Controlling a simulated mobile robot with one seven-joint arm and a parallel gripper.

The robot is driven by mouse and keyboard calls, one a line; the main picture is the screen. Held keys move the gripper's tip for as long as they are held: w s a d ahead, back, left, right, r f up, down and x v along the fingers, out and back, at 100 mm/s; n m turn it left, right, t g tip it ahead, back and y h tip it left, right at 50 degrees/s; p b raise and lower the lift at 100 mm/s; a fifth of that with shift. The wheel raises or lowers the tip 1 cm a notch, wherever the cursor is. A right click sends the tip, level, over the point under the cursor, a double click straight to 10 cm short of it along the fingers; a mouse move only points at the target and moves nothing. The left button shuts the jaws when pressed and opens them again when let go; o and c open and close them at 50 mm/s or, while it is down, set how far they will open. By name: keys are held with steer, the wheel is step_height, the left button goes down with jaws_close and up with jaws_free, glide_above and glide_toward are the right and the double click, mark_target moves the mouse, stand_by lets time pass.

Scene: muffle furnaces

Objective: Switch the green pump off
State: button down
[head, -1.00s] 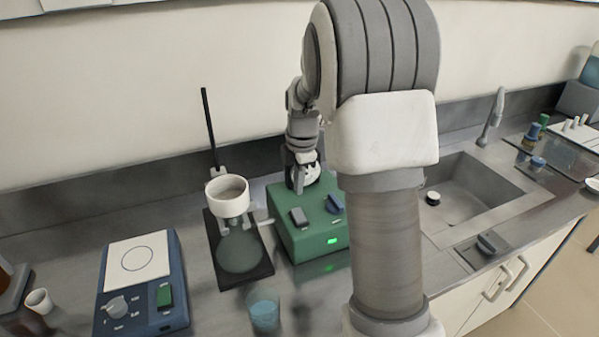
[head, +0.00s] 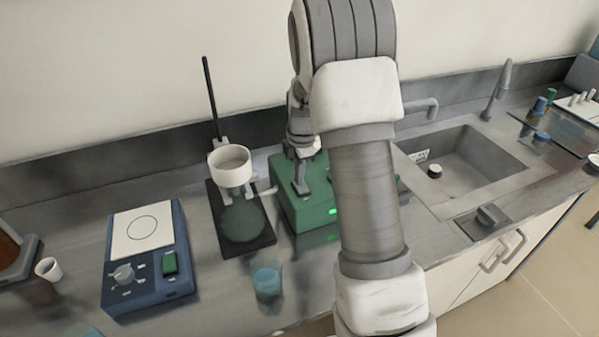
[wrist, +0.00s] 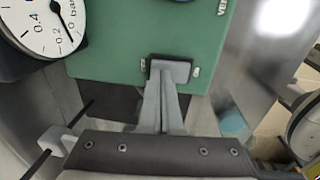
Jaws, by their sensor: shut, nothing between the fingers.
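The green pump (head: 312,212) stands on the counter in the head view, partly behind my arm. A small green light (head: 332,211) glows on its front. In the wrist view the pump's green top (wrist: 120,50) fills the upper middle. A grey rocker switch (wrist: 179,70) in a dark frame sits near its edge, with a small light mark on each side. My gripper (wrist: 163,80) is shut and empty, its fingertips at the switch and covering part of it. I cannot tell whether they touch it. In the head view my gripper (head: 300,190) is over the pump's top.
A pressure gauge (wrist: 40,22) is beside the pump. A filter stand with a white funnel (head: 230,165) stands left of the pump, and a blue hotplate (head: 150,270) farther left. A glass beaker (head: 267,281) stands in front. A sink (head: 460,165) lies to the right.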

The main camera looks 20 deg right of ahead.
steer(key=shift+w+f, duration=0.1)
steer(key=shift+f, duration=0.05)
steer(key=shift+s, duration=0.85)
steer(key=shift+r, duration=0.25)
